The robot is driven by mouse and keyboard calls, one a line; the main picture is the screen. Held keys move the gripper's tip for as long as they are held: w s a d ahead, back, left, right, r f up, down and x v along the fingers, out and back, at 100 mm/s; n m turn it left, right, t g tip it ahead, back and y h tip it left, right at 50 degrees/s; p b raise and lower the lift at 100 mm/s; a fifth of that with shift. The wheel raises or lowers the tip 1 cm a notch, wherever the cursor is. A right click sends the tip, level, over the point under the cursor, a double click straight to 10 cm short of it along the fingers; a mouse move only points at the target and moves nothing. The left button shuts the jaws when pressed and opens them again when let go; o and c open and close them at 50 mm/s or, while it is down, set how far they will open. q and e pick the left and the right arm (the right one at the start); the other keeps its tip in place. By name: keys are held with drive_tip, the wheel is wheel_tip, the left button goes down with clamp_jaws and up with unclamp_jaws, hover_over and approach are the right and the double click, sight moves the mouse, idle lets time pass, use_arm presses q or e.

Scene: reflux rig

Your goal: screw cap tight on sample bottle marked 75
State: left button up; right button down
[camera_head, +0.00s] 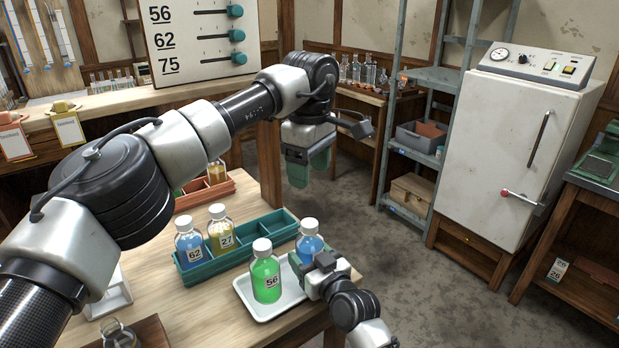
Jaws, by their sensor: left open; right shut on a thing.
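A bottle of blue liquid with a white cap (309,240) stands upright at the right end of the white tray (262,312). Its label is hidden, so I cannot read a 75 on it, nor tell how tight its cap is. My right gripper (322,268) is shut on this blue bottle from the front right. My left gripper (307,168) is open and empty, pointing down, above and behind the blue bottle and apart from it. A green bottle marked 56 (266,275), with a white cap, stands on the tray beside the blue one.
A teal rack (270,229) holds a blue bottle marked 62 (190,243) and a yellow bottle marked 27 (221,230). An orange rack (204,194) with a bottle stands behind. A board (200,45) lists 56, 62 and 75. A white cabinet (515,150) stands at right.

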drive_tip(key=shift+c, duration=0.8)
unclamp_jaws()
drive_tip(key=v, duration=1)
drive_tip(key=shift+s+d, duration=0.3)
drive_tip(key=shift+f, duration=0.1)
